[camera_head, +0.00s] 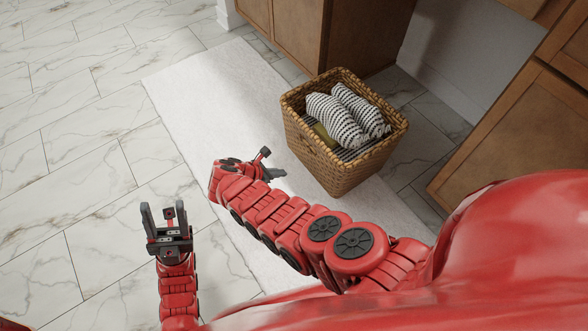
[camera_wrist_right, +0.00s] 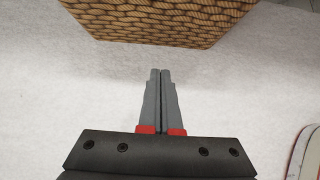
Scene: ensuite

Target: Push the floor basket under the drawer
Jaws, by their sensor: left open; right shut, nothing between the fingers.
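The floor basket (camera_head: 340,165) is brown wicker and stands upright on a white rug, partly on the rug's far right edge. Rolled striped towels (camera_head: 346,117) lie in it. Its woven side also shows at the top of the right wrist view (camera_wrist_right: 150,18). My right gripper (camera_head: 278,174) is shut and empty, low over the rug, a short way left of the basket and apart from it. Its shut fingers also show in the right wrist view (camera_wrist_right: 160,85), pointing toward the basket. My left gripper (camera_head: 162,215) is open and empty over the marble floor, further left. I cannot make out the drawer for certain.
Wooden cabinets (camera_head: 345,35) stand behind the basket, and another cabinet (camera_head: 510,135) stands at the right. Between them is an open recess with a pale wall (camera_head: 465,50). The white rug (camera_head: 195,90) is clear to the upper left. Marble floor (camera_head: 70,120) is free at the left.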

